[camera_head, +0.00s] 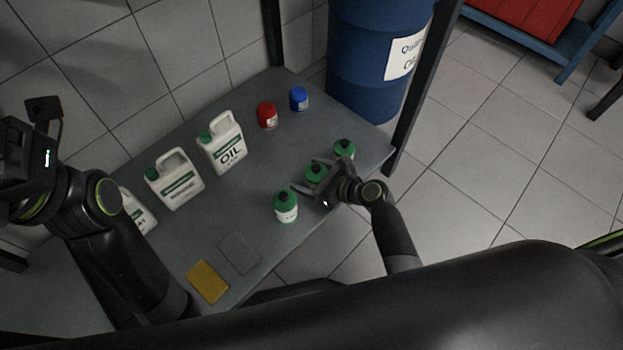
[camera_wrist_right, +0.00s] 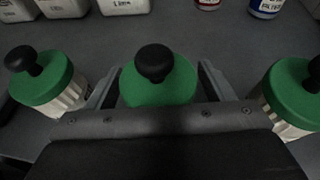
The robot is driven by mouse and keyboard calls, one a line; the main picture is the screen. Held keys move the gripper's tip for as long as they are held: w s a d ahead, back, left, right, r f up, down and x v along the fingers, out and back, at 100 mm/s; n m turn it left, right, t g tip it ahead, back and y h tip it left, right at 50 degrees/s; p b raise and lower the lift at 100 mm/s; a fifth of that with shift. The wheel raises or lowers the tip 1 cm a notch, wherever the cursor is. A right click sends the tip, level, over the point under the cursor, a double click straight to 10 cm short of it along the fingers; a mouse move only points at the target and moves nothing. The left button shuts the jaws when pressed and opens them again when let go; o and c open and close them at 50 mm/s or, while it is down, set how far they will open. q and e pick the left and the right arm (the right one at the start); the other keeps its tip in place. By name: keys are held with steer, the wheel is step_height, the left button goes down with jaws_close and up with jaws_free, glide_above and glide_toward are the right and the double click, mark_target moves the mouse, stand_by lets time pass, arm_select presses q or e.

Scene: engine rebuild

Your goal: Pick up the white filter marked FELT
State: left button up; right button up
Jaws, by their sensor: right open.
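Three white filters with green tops and black knobs stand in a row on the grey table: a near one (camera_head: 286,207), a middle one (camera_head: 315,174) and a far one (camera_head: 344,149). I cannot read FELT on any of them. My right gripper (camera_head: 312,184) is open at the middle filter. In the right wrist view its fingers (camera_wrist_right: 157,85) stand on either side of the middle filter's green top (camera_wrist_right: 160,88), with gaps visible; its lower body is hidden. My left gripper (camera_head: 42,125) is at the far left, away from the filters; its jaws are unclear.
Several white jugs, including one marked OIL (camera_head: 222,145), line the wall side. A red can (camera_head: 267,115) and a blue can (camera_head: 299,98) stand behind. A yellow pad (camera_head: 207,282) and a grey pad (camera_head: 239,253) lie at the front. A blue drum (camera_head: 362,75) stands beyond the table.

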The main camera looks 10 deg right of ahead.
steer(key=c, duration=1.2)
steer(key=shift+o, duration=0.2)
steer(key=shift+r, duration=0.2)
